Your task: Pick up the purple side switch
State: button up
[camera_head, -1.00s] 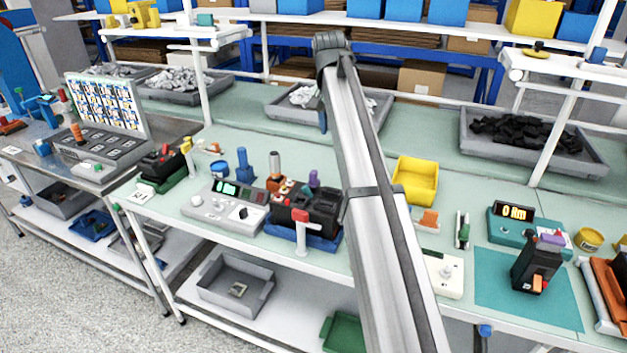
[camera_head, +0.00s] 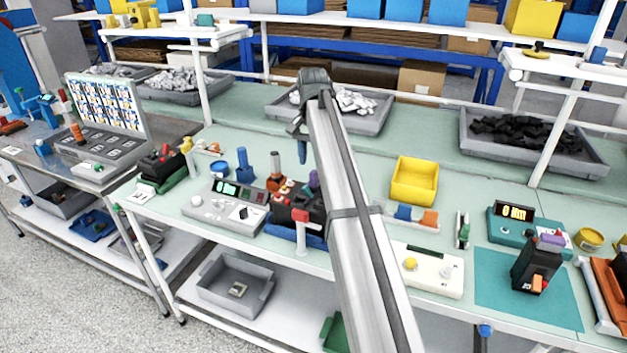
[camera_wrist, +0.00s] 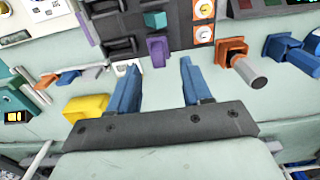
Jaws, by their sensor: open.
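A purple switch (camera_wrist: 157,50) stands out from the side of a black device in the wrist view. In the head view the purple piece (camera_head: 314,179) shows beside my arm, at the black device (camera_head: 285,207) with orange and red parts; my arm partly covers this device. My gripper (camera_wrist: 159,65) has its two blue fingers apart, with nothing between them. In the wrist view the purple switch appears just beyond the fingertips, roughly centred between them. In the head view my gripper (camera_head: 301,143) is above and behind the device.
An orange-based post (camera_wrist: 240,60) and a blue post (camera_wrist: 285,48) stand to the right in the wrist view. A yellow bin (camera_head: 414,182) and a black breaker with a purple top (camera_head: 537,263) are right of my arm. Bench at the front left holds a grey control panel (camera_head: 224,207).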

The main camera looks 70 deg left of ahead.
aim_at(313, 171)
jog(key=shift+d+f, duration=0.1)
jog(key=shift+f, duration=2.55)
grip_shut()
